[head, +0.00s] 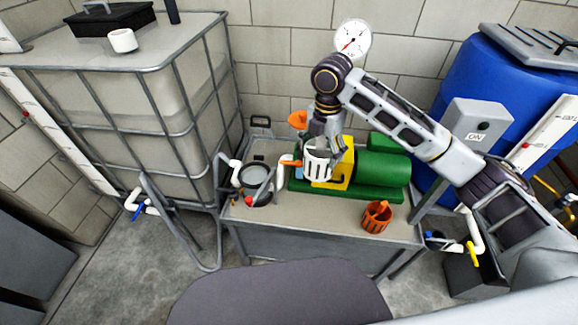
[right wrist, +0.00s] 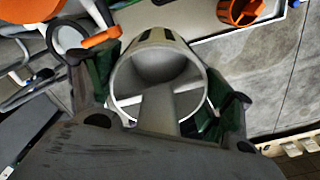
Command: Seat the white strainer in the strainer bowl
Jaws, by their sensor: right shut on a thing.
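The white strainer (head: 318,163) is a slotted white cup, held by my right gripper (head: 328,150) above the bench in front of the green and yellow pump. In the right wrist view the strainer (right wrist: 158,85) shows its open round mouth and an inner bar, with the fingers on both sides of it. The strainer bowl (head: 257,185) is a dark round vessel with a pale inside, on the bench's left end. The gripper with the strainer is to the right of the bowl and apart from it. My left gripper is not in view.
An orange slotted basket (head: 377,216) stands at the bench's front right. The green pump (head: 380,170) lies behind the strainer. White pipe and an orange-handled valve (head: 290,162) stand between bowl and strainer.

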